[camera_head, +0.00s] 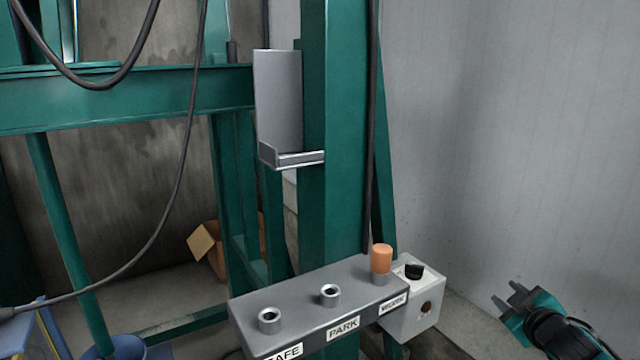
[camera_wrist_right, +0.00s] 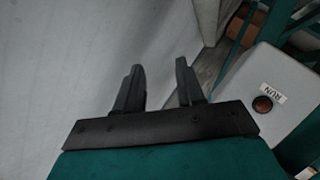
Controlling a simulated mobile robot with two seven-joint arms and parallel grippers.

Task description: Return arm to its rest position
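My right gripper (camera_head: 516,298) is at the lower right of the head view, to the right of the grey control box and apart from it. In the right wrist view its two dark fingers (camera_wrist_right: 157,82) stand apart with nothing between them. My left gripper is not in the head view.
A grey block (camera_head: 300,297) has sockets labelled SAFE, PARK and WORK; an orange plug (camera_head: 381,259) stands at WORK. The control box (camera_head: 420,311) has a black knob and a RUN label (camera_wrist_right: 272,92). A green post (camera_head: 337,130) rises behind. A cardboard box (camera_head: 207,243) lies on the floor.

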